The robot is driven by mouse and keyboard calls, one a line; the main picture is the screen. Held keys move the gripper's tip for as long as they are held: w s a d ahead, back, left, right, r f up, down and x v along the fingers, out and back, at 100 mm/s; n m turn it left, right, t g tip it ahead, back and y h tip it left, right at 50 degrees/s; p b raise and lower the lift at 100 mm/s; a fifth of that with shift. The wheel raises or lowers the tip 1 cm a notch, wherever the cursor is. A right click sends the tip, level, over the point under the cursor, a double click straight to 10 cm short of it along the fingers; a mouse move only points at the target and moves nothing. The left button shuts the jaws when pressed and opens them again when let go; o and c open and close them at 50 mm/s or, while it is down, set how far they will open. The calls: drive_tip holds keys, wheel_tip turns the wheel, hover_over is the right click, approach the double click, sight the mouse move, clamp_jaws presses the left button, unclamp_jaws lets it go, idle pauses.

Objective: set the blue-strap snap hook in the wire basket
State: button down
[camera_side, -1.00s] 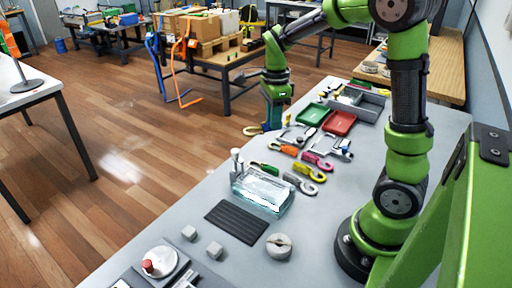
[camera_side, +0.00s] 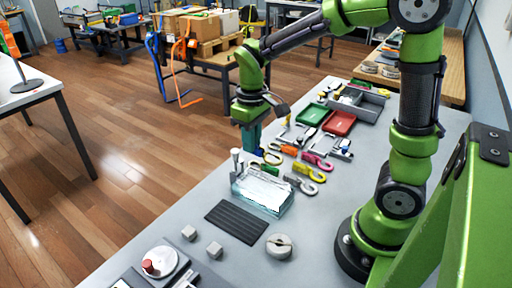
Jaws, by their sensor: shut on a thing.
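My gripper (camera_side: 253,148) points down over the table, just behind a pale, see-through box (camera_side: 277,207). It is shut on what looks like the blue-strap snap hook; a dark blue part shows at the fingers. A brass-coloured hook (camera_side: 271,158) sticks out to the right of the fingertips and seems to belong to it. The fingers hide most of the strap. The see-through box is the likeliest wire basket, but I cannot make out wires at this size. The held hook is beyond the box's far rim, not inside it.
Orange (camera_side: 286,150), pink (camera_side: 316,161) and yellow (camera_side: 308,172) hooks lie right of my gripper. Red (camera_side: 339,123) and green (camera_side: 314,114) trays stand farther back. A small upright metal piece (camera_side: 236,162) stands at the box's left. A black ribbed mat (camera_side: 236,221) lies in front.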

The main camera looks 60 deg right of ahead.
drive_tip(key=shift+s+f, duration=0.1)
drive_tip(key=shift+f, duration=4.1)
drive_tip(key=shift+f, duration=0.2)
drive_tip(key=c, duration=1)
unclamp_jaws()
drive_tip(key=shift+o, duration=0.4)
drive_tip(key=o, duration=0.3)
drive_tip(key=shift+r, duration=0.1)
